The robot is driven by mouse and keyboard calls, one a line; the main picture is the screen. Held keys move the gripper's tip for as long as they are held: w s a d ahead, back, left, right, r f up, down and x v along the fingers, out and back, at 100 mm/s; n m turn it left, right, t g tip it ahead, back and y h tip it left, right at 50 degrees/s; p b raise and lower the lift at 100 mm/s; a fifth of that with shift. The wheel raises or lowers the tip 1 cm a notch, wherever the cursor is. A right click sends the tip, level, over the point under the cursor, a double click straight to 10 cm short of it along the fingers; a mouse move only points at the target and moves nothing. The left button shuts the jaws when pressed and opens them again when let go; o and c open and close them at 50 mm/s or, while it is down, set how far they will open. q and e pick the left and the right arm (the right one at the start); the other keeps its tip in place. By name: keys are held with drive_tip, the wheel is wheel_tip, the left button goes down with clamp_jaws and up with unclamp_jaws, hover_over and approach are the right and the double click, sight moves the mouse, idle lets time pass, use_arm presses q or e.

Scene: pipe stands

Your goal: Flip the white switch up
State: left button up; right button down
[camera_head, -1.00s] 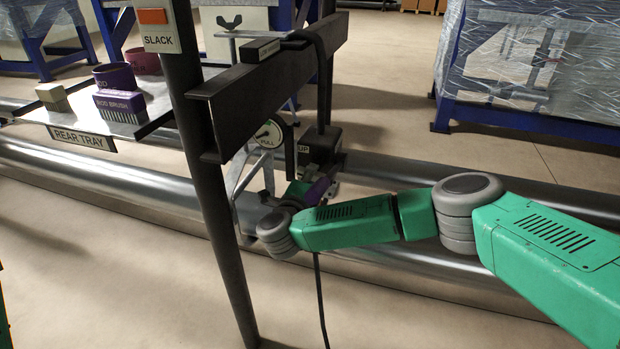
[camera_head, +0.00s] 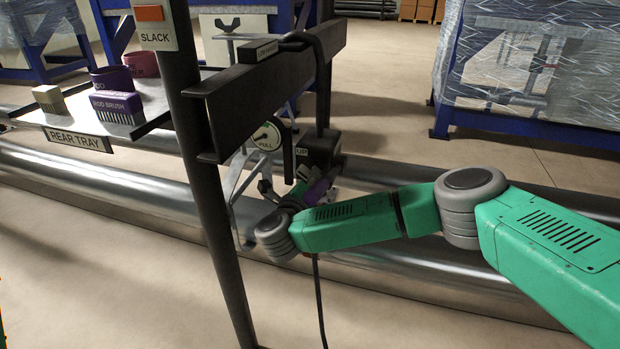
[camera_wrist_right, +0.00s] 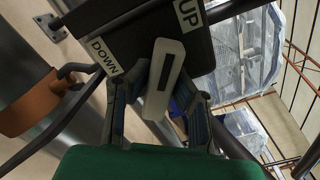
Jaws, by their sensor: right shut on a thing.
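The white switch (camera_wrist_right: 165,68) shows in the right wrist view as a pale block with a dark slot, on a dark box (camera_wrist_right: 133,33) labelled UP and DOWN. My right gripper (camera_wrist_right: 160,88) has a finger on each side of the switch and is shut on it. My left gripper is not in view.
A black post (camera_head: 213,200) and beam (camera_head: 275,85) stand close left of my right arm. A rear tray (camera_head: 80,142) holds a purple brush (camera_head: 117,105) and other items. Large metal pipes (camera_head: 110,180) run behind. An orange clamp-like part (camera_wrist_right: 30,103) is left of the fingers.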

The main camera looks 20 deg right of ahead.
drive_tip(key=shift+s+f, duration=0.15)
drive_tip(key=shift+f, duration=0.2)
drive_tip(key=c, duration=1.4)
unclamp_jaws()
drive_tip(key=shift+r, duration=0.1)
drive_tip(key=shift+r, duration=0.1)
drive_tip(key=shift+s+a, duration=0.15)
drive_tip(key=shift+a, duration=0.05)
drive_tip(key=v, duration=1.1)
